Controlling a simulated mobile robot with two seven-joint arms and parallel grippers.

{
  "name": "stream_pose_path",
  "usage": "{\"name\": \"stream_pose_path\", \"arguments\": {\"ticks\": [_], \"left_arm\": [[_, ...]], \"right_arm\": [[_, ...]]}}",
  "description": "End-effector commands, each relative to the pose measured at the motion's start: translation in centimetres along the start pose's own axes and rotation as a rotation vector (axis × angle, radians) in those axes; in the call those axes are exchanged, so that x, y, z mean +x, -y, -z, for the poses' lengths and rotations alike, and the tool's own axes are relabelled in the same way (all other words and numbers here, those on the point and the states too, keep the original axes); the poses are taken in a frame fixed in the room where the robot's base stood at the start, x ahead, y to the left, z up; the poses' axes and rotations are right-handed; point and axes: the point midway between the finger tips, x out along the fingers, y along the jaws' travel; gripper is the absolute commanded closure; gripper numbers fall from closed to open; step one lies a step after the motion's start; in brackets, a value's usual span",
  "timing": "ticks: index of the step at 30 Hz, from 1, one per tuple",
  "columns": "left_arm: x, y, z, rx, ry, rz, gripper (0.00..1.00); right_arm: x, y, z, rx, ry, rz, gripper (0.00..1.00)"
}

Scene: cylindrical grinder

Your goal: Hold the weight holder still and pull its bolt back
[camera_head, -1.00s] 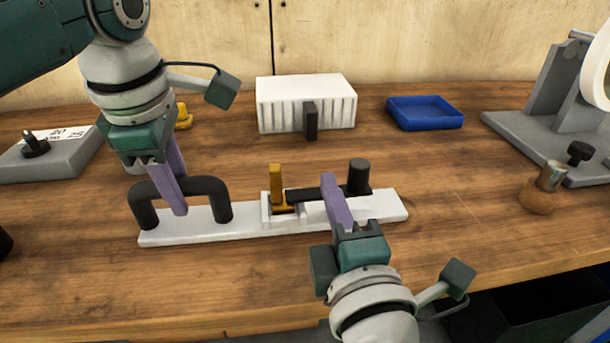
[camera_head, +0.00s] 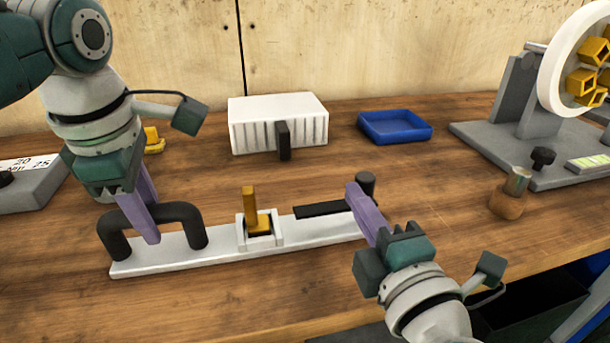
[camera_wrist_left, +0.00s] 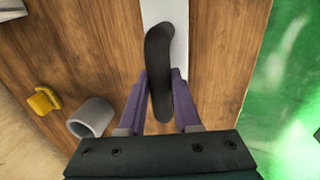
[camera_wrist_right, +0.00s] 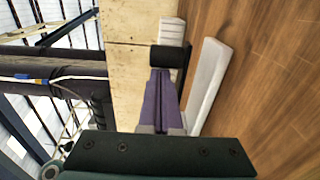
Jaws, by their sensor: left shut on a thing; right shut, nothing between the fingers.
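The weight holder is a long white bar (camera_head: 165,259) lying on the table, with a black arched handle (camera_head: 170,212) at its left end. My left gripper (camera_head: 150,238) is shut on that handle; the left wrist view shows the handle (camera_wrist_left: 160,60) between the fingers. A yellow weight (camera_head: 250,210) stands in a white bracket near the middle of the bar. The black bolt (camera_head: 318,208) lies along the bar to the right of the bracket, with an upright knob (camera_head: 366,185) at its right end. My right gripper (camera_head: 355,190) is shut and empty beside the knob.
A white ribbed block (camera_head: 275,122) and a blue tray (camera_head: 395,127) stand behind the bar. A grey machine with a white wheel (camera_head: 555,70) and a brown-based knob (camera_head: 508,195) are at the right. A grey scale block (camera_head: 30,195) is at the left.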

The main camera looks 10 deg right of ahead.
Motion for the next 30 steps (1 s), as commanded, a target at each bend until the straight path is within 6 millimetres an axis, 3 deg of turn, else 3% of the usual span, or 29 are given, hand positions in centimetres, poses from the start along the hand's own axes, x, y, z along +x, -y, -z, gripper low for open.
{"name": "stream_pose_path", "arguments": {"ticks": [11,18,24,30], "left_arm": [[0.1,0.0,0.1,-0.002,-0.003,0.002,1.0],[0.1,0.0,0.1,-0.002,-0.003,0.001,1.0],[0.1,0.0,0.1,-0.001,-0.003,0.001,1.0],[0.1,0.0,0.1,0.0,-0.002,0.002,1.0]], "right_arm": [[0.0,0.0,0.1,0.001,0.005,-0.001,1.0],[-1.0,0.0,4.0,0.007,0.002,0.001,1.0],[-5.9,0.2,3.8,0.001,0.001,0.004,1.0],[-9.4,0.1,3.9,0.0,0.002,0.002,1.0]]}}
